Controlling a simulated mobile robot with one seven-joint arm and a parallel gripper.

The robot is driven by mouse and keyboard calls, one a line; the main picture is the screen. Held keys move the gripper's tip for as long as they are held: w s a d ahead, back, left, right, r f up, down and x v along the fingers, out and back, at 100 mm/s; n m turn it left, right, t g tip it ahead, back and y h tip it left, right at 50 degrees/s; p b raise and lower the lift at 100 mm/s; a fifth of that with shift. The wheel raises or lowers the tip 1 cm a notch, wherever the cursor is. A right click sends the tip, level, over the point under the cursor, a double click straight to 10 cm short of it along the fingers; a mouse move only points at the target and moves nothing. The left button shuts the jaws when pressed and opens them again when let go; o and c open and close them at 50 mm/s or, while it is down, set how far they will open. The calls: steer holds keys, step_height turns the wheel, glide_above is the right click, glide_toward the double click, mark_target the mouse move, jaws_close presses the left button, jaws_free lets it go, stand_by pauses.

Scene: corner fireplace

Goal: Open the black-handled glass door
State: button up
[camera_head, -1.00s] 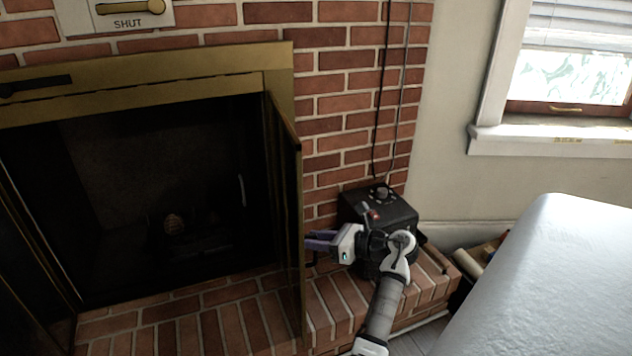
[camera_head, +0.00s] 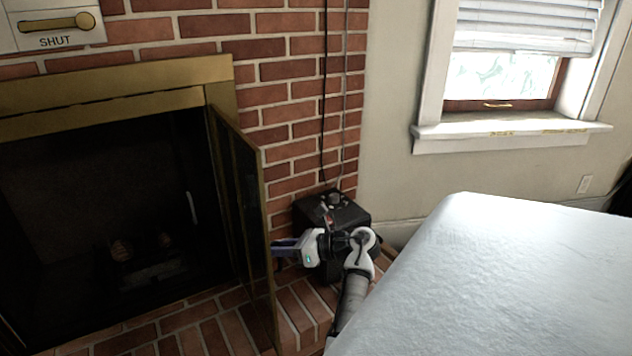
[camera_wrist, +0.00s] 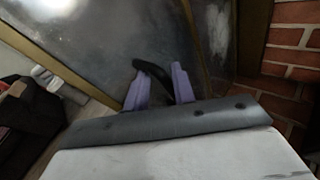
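The black-handled glass door (camera_head: 243,205) has a brass frame and stands swung out from the right side of the fireplace opening. Its glass (camera_wrist: 120,40) fills the top of the wrist view. The black handle (camera_wrist: 150,69) is a curved bar on this face; the head view does not show it clearly. My gripper (camera_head: 279,247) is at the outer side of the door, near its free edge. In the wrist view its two purple fingers (camera_wrist: 158,86) stand apart, with the handle between them.
A black box (camera_head: 345,212) with cords stands on the brick hearth (camera_head: 300,309), right behind my gripper. A white-covered surface (camera_head: 500,285) fills the lower right. The fireplace opening (camera_head: 90,200) is dark. The brick wall (camera_head: 285,100) is on the hinge side.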

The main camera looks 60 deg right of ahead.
steer(key=s+d+b, duration=0.4)
steer(key=d+b, duration=0.7)
steer(key=d, duration=0.2)
steer(key=shift+s+r, duration=0.15)
steer(key=shift+r, duration=0.3)
stand_by(0.3)
stand_by(0.5)
